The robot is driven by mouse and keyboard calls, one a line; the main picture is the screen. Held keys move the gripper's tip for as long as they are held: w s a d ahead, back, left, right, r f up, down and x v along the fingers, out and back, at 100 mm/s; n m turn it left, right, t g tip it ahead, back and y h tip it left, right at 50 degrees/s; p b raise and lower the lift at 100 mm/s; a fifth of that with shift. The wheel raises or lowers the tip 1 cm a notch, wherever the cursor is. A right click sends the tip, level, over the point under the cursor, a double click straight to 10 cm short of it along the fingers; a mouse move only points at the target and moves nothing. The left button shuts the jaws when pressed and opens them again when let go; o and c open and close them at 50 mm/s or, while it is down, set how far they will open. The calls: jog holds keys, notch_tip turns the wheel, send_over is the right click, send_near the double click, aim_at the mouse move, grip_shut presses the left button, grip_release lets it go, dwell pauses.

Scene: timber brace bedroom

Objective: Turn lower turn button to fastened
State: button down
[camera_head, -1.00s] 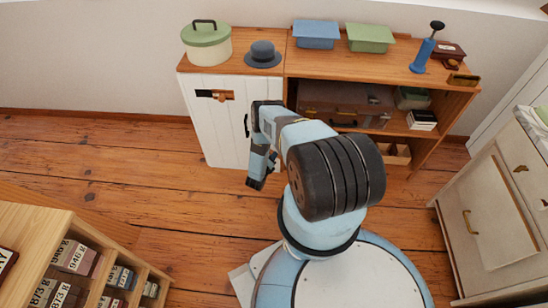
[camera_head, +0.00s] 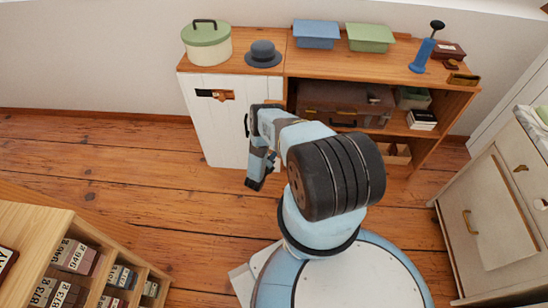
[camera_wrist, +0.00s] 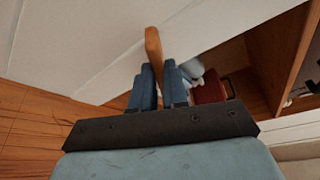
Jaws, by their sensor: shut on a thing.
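The lower turn button (camera_wrist: 153,45) is a rounded orange-brown wooden bar in the wrist view. It stands nearly upright in that picture, against white boards. My gripper (camera_wrist: 160,82) has its two blue fingers closed on either side of the button's near end. In the head view my forearm reaches down in front of the white door (camera_head: 212,135), and the lower button and fingertips are hidden there. Another brown turn button (camera_head: 222,97) sits by a dark plate near the door's top.
A suitcase (camera_head: 330,100) lies on the open shelf. A drawer cabinet (camera_head: 490,215) stands right. Wooden floor is clear left of my arm.

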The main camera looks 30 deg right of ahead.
jog(key=shift+a+f, duration=0.1)
jog(key=c, duration=1.1)
grip_release()
jog(key=shift+c, duration=0.2)
jog(key=v, duration=1.3)
jog(key=shift+s+a, duration=0.2)
jog(key=shift+a, duration=0.05)
